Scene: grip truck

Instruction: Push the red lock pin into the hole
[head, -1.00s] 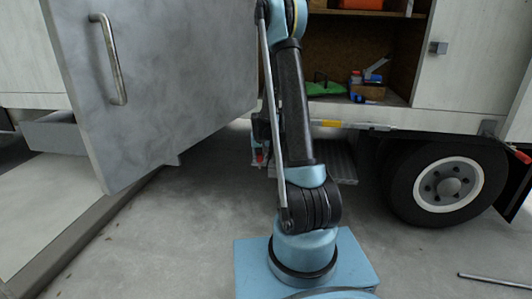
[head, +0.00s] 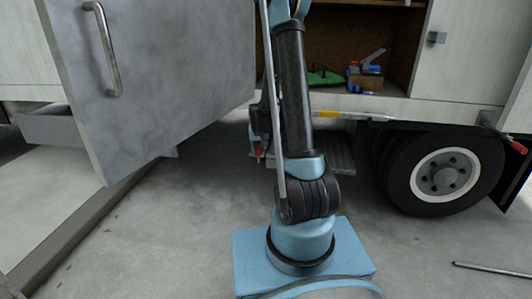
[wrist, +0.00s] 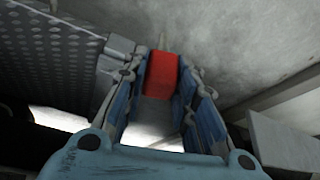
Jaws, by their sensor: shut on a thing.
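The red lock pin (wrist: 162,75) shows as a red block between the two fingers of my gripper (wrist: 161,82) in the wrist view. My gripper is shut on it, with one blue-lined finger on each side. In the head view, a small red piece (head: 257,151) shows left of my arm, under the truck's side. The gripper there is mostly hidden behind my arm. I cannot make out the hole in either view.
A large grey door (head: 150,75) with a metal handle stands open at left. A truck wheel (head: 445,175) is at right. A ribbed metal step (head: 335,152) is behind my arm. An open compartment holds tools (head: 365,75). A metal rod (head: 492,270) lies on the floor.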

